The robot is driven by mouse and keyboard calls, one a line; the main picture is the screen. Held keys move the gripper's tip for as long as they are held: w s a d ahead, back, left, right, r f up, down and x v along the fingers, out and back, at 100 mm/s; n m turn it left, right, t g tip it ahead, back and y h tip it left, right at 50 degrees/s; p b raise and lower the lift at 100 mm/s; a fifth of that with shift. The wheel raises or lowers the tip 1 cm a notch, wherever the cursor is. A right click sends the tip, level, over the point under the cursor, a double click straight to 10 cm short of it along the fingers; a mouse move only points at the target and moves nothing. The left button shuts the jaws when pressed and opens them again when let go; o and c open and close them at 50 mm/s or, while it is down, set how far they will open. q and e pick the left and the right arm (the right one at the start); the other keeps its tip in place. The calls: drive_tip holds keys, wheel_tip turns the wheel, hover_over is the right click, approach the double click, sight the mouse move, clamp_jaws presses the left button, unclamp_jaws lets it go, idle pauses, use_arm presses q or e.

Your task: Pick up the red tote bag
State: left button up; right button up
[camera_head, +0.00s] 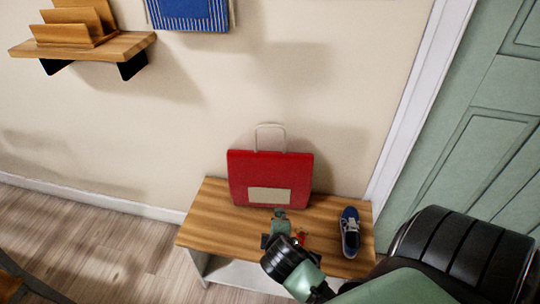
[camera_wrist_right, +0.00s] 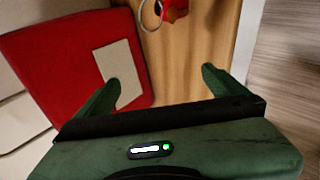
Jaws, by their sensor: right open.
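The red tote bag (camera_head: 270,172) stands upright on the wooden bench top against the wall, with a pale handle loop on top and a beige patch on its front. My right gripper (camera_head: 281,226) is just in front of the bag's lower front, above the bench. In the right wrist view the gripper (camera_wrist_right: 162,82) is open, with bare wood between its fingers. The bag (camera_wrist_right: 62,72) lies to the left there, and the left finger overlaps its edge in the picture; I cannot tell whether they touch. The handle is outside that view. My left gripper is not in view.
A bench (camera_head: 213,215) carries a blue shoe (camera_head: 350,233) at its right end. A small red item with a ring (camera_wrist_right: 172,9) lies on the wood near my gripper. A wall shelf (camera_head: 82,46) and blue striped cloth (camera_head: 188,14) are above; a green door (camera_head: 480,150) is right.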

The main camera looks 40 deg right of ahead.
drive_tip(key=w+d+r+n+t+h, duration=0.2)
drive_tip(key=w+d+r+n, duration=0.2)
drive_tip(key=w+n, duration=0.2)
drive_tip(key=w+d+r+n+t+h+b, duration=0.1)
drive_tip(key=w+d+r+n+t+h, duration=0.1)
drive_tip(key=w+d+r+n, duration=0.3)
drive_tip(key=w+d+r+n+t+h+b, duration=0.1)
drive_tip(key=w+d+r+n+t+h, duration=0.1)
drive_tip(key=w+n, duration=0.5)
drive_tip(key=shift+w+d+r+h, duration=0.3)
drive_tip(key=shift+d+r+h, duration=0.05)
drive_tip(key=shift+d+r, duration=0.35)
drive_tip(key=shift+w+d+r+h, duration=0.25)
drive_tip(key=shift+d+r+h, duration=0.1)
drive_tip(key=shift+d+r, duration=0.3)
drive_tip(key=c, duration=1.8)
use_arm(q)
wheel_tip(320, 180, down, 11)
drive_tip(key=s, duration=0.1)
use_arm(e)
drive_tip(key=shift+c, duration=0.6)
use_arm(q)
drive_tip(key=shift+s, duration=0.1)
use_arm(e)
drive_tip(key=shift+r, duration=0.1)
